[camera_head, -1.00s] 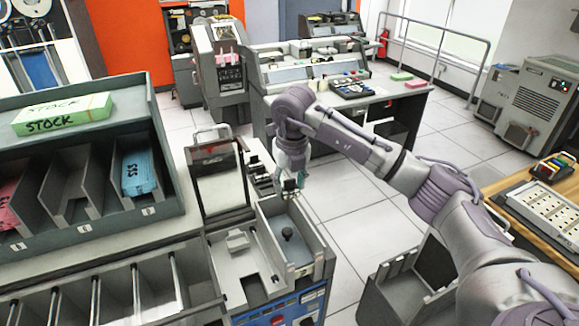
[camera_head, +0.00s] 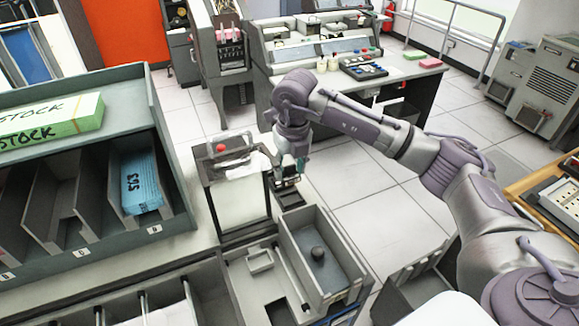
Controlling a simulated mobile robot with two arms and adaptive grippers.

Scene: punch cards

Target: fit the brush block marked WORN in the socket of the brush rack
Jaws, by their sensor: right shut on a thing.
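My right gripper (camera_head: 299,163) points down at the centre of the head view, at the end of the grey and purple arm. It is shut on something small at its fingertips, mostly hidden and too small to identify. No WORN marking is readable. Just below the gripper is a small dark fixture (camera_head: 288,196) beside the machine with the red knob; it may be the brush rack, but I cannot make out its socket. I cannot tell whether the held thing touches it. My left gripper is not in view.
A grey open bin with a black knob (camera_head: 318,253) stands in front of the gripper. A card rack (camera_head: 97,252) with a green STOCK box (camera_head: 50,122) and blue cards (camera_head: 141,182) is at left. A console desk (camera_head: 400,76) stands behind. Floor is clear right of the fixture.

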